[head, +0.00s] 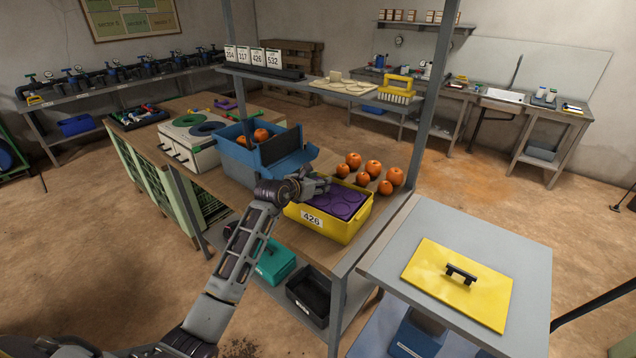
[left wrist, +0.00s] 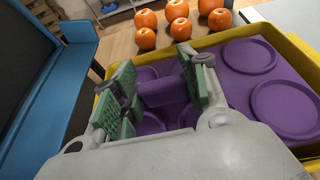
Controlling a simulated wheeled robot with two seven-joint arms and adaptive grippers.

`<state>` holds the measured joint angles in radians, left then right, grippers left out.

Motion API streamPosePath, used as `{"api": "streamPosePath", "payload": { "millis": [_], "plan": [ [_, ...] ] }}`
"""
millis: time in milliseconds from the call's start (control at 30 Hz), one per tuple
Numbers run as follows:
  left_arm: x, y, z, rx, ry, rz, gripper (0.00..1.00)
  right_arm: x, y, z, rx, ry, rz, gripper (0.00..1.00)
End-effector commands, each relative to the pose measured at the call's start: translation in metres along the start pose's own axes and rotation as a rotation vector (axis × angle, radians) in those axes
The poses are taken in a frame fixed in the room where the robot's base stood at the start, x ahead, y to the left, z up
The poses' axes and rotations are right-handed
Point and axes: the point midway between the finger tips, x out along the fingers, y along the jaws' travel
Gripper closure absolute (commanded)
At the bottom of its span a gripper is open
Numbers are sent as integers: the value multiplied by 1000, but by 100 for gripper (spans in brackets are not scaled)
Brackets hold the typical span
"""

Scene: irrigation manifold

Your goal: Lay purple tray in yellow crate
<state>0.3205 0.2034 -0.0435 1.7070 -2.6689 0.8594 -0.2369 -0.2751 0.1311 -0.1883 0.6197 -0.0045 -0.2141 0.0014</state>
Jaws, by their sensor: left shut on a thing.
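The purple tray (head: 338,202) has round recesses and sits within the rim of the yellow crate (head: 326,225), which bears a label reading 426. In the left wrist view the tray (left wrist: 250,57) fills the crate's opening, with the crate's yellow rim (left wrist: 289,44) around it. Whether the tray rests on the crate's floor cannot be told. My left gripper (head: 322,185) is at the tray's left side. In the left wrist view its green-padded fingers (left wrist: 160,90) are shut on a raised purple grip of the tray. My right gripper is not in view.
Several oranges (head: 373,168) lie on the workbench behind the crate. A blue bin (head: 240,160) with oranges stands close on the left. A yellow lid (head: 458,283) with a black handle lies on the grey table at right. A shelf post (head: 423,110) rises behind.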

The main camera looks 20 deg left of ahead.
Motion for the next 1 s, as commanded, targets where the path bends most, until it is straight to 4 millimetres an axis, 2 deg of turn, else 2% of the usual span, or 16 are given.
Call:
{"api": "streamPosePath", "payload": {
  "millis": [100, 400, 1000],
  "plan": [
    [3, 0, -8, 0, 0, 0, 82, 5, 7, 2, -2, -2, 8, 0],
    [8, 0, -20, 1, 0, 0, 82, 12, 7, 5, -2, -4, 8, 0],
    [9, 0, -22, 1, -1, 0, 82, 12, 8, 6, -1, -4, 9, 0]
  ]
}}
